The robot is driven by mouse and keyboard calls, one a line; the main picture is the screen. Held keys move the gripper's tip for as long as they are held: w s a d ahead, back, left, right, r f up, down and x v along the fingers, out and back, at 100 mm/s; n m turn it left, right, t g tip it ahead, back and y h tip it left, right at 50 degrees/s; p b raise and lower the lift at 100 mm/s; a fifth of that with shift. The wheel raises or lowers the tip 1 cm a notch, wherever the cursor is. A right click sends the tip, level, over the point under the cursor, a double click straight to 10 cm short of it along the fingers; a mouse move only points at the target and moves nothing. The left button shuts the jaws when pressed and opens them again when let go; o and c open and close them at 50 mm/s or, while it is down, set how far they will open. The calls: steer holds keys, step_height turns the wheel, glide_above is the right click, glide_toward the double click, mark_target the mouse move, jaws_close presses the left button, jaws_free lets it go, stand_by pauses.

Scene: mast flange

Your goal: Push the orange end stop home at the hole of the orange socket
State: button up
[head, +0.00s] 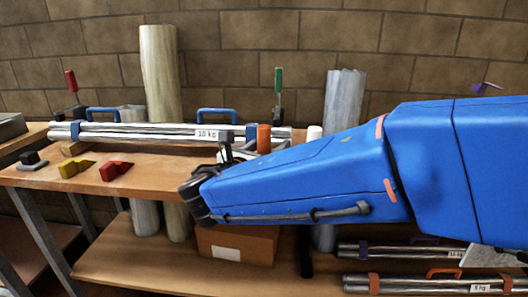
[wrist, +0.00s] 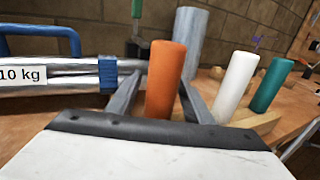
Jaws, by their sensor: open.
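The orange end stop (wrist: 166,72) looks like an upright orange cylinder in the wrist view. It stands between the two fingers of my gripper (wrist: 162,84), which are open, with a gap visible on either side near the tips. Its lower end is hidden behind the gripper body.
A white cylinder (wrist: 236,87) and a green cylinder (wrist: 271,82) stand to the right, with a wooden block (wrist: 262,121) near them. A strapped metal tube bundle (head: 165,132) marked 10 kg lies left. Yellow (head: 75,167) and red (head: 116,171) pieces lie on the bench.

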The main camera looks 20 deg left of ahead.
jaws_close()
steer(key=shift+r, duration=0.1)
